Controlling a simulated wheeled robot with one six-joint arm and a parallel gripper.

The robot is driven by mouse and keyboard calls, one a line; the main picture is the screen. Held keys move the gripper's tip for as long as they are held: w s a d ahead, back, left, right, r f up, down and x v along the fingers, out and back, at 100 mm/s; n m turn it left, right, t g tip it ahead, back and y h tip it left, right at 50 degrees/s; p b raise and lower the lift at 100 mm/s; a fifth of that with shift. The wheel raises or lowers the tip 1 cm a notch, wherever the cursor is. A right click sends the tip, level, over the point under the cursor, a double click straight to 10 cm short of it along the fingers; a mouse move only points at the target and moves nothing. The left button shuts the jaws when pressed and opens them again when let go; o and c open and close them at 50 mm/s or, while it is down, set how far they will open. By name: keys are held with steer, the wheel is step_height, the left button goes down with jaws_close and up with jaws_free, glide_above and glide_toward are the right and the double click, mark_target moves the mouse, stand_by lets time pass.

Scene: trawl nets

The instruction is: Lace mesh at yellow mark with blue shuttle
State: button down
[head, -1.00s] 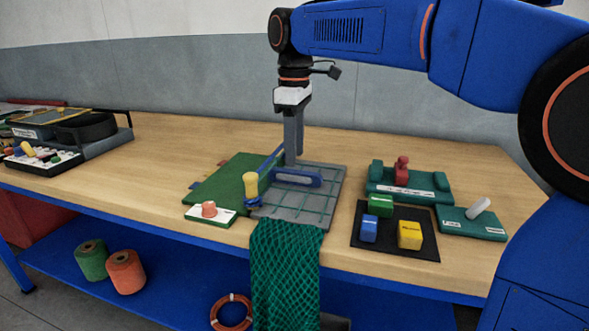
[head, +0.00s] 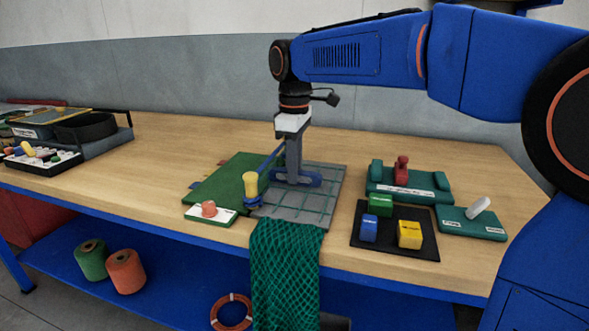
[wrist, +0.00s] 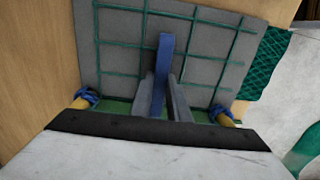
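The blue shuttle (head: 312,179) lies low over the grey board (head: 329,202) with green mesh lines. My gripper (head: 293,180) is down at the shuttle's middle, with a finger in front of it in the head view. In the wrist view the shuttle (wrist: 162,70) runs between my two fingers (wrist: 163,100), which are close to its sides. I cannot tell whether they press on it. The green net (head: 285,275) hangs over the table's front edge. A yellow post (head: 250,186) with blue twine stands at the board's left. I cannot make out a yellow mark on the mesh.
A black tray (head: 420,248) with blue, green and yellow blocks lies to the right.

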mark_target(304, 172)
steer(key=shift+d, duration=0.1)
steer(key=shift+s+d+r, duration=0.1)
steer(key=shift+s+d, duration=0.15)
steer(key=shift+d, duration=0.3)
steer(key=shift+s+d+r, duration=0.1)
steer(key=shift+s+d, duration=0.15)
steer(key=shift+d, duration=0.25)
steer(key=shift+r, duration=4.05)
steer(key=w+a, duration=0.3)
steer(key=a, duration=0.5)
steer(key=w+a, duration=0.3)
steer(key=a, duration=0.5)
steer(key=shift+w, duration=0.3)
